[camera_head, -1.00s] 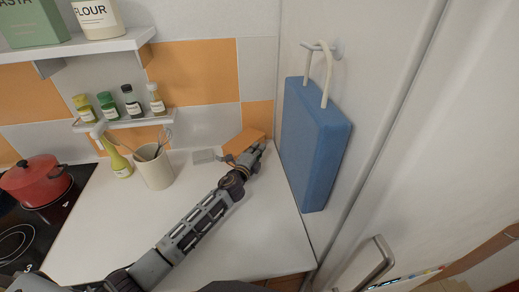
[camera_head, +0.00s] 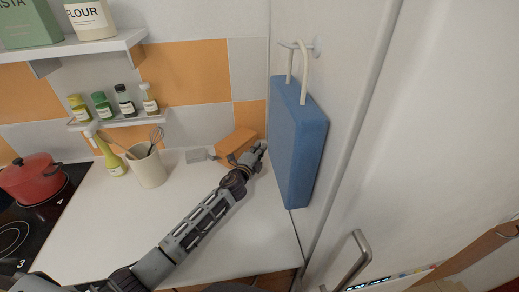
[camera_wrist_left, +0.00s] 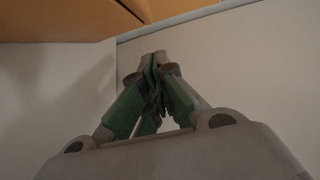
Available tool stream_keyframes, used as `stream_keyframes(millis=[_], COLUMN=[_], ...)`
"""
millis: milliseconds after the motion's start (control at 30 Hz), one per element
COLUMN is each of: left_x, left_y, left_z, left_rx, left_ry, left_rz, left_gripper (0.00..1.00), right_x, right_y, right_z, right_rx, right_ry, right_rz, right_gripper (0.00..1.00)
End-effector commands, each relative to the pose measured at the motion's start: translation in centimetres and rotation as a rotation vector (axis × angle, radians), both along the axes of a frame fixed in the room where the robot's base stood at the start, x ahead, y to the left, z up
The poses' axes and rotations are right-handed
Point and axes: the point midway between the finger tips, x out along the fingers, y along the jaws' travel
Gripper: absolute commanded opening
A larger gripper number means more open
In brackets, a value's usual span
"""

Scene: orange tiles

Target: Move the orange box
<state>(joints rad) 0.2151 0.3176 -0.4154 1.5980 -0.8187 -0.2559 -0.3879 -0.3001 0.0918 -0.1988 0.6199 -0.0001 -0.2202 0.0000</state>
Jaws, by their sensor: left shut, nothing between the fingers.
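The orange box (camera_head: 234,143) stands at the back of the white counter, near the corner by the blue bag. My left gripper (camera_head: 260,149) is just to the right of the box, at the end of my arm reaching across the counter. In the left wrist view the gripper's fingertips (camera_wrist_left: 156,60) meet and hold nothing. An orange-brown surface, likely the box (camera_wrist_left: 60,20), fills the top left of that view, beyond the fingers. I cannot tell whether the gripper touches the box. My right gripper is not in view.
A blue bag (camera_head: 297,150) hangs on the side panel to the right. A utensil crock (camera_head: 147,166) and a yellow-green bottle (camera_head: 113,160) stand left of the box. A red pot (camera_head: 32,178) sits on the stove. The counter's front (camera_head: 255,235) is clear.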

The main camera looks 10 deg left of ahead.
Motion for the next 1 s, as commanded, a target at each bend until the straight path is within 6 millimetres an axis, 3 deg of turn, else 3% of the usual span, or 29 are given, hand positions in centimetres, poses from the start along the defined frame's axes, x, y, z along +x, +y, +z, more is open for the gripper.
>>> stream_keyframes(millis=[400,1000], left_x=[-1.9,-6.6], left_y=[0.3,1.1], left_z=[0.0,0.0], left_rx=[-0.001,0.000], left_ry=[0.001,0.001], left_rz=[-0.001,-0.001], left_gripper=[0.00,0.00], right_x=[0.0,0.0], right_y=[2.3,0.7], right_z=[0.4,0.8], right_rx=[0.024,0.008], right_ry=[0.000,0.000], right_rz=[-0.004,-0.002], right_gripper=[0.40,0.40])
